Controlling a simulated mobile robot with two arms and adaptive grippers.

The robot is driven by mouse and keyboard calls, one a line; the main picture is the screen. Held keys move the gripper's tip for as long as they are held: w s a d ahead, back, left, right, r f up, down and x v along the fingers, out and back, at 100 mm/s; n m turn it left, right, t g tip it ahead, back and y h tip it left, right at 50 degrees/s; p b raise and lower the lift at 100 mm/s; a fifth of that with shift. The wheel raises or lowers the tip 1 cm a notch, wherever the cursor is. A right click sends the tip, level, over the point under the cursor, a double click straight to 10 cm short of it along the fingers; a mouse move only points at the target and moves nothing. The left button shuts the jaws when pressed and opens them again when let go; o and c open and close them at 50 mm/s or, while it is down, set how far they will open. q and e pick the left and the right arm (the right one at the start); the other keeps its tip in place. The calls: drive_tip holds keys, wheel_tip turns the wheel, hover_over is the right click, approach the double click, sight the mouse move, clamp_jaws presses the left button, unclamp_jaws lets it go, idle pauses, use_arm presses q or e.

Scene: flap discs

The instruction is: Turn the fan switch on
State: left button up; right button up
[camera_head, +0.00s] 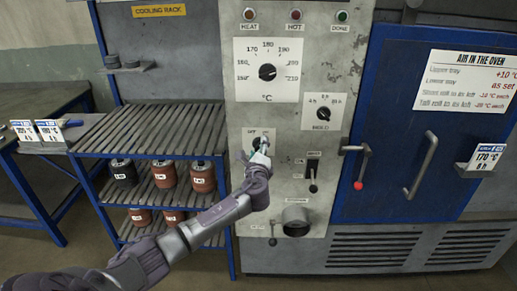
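My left gripper (262,147) is in front of the oven's control panel (345,60), at a small plate with a dark round knob (255,142). It partly hides that knob, and I cannot tell whether it touches it or whether its fingers are open. A lever switch (313,187) with a black tip sits to the right of the gripper, under a small label. The labels on the knob and the lever are too small to read, so I cannot tell which is the fan switch. My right gripper is not in view.
The panel also bears a temperature dial (268,72), a hold dial (323,113) and a round port (295,222). A red-tipped handle (358,184) juts out beside the blue oven door (400,110). The cooling rack (150,131) with labelled rolls stands to the left.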

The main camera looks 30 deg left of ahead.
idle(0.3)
use_arm(q)
drive_tip(key=v, duration=1.2)
wheel_tip(320, 180, down, 22)
drive_tip(key=s+n+g+h, duration=0.2)
drive_tip(key=s+g+h, duration=0.1)
drive_tip(key=g, duration=0.1)
drive_tip(key=s+d+f+n+g+h, duration=0.1)
drive_tip(key=s+f+n+g, duration=0.1)
drive_tip(key=s+f, duration=0.45)
drive_tip(key=s+d+f+n+g+h, duration=0.1)
drive_tip(key=s+f+g, duration=0.15)
drive_tip(key=f, duration=0.75)
drive_tip(key=s+d+f+n+g+h, duration=0.1)
drive_tip(key=s+d+f+n+g, duration=0.15)
drive_tip(key=s+f, duration=0.65)
drive_tip(key=s+d+f+n+g+h, duration=0.1)
drive_tip(key=s+d+f+n+h, duration=0.15)
drive_tip(key=s+f, duration=0.65)
drive_tip(key=s+d+f+n+g, duration=0.1)
drive_tip(key=s+d+n, duration=0.1)
drive_tip(key=s, duration=0.8)
drive_tip(key=s+d+f+n+g, duration=0.1)
drive_tip(key=s+d+f+n, duration=0.1)
drive_tip(key=s, duration=0.8)
drive_tip(key=shift+s+d+f+n+h+b, duration=0.35)
drive_tip(key=shift+d+n, duration=0.45)
drive_tip(key=shift+d, duration=0.1)
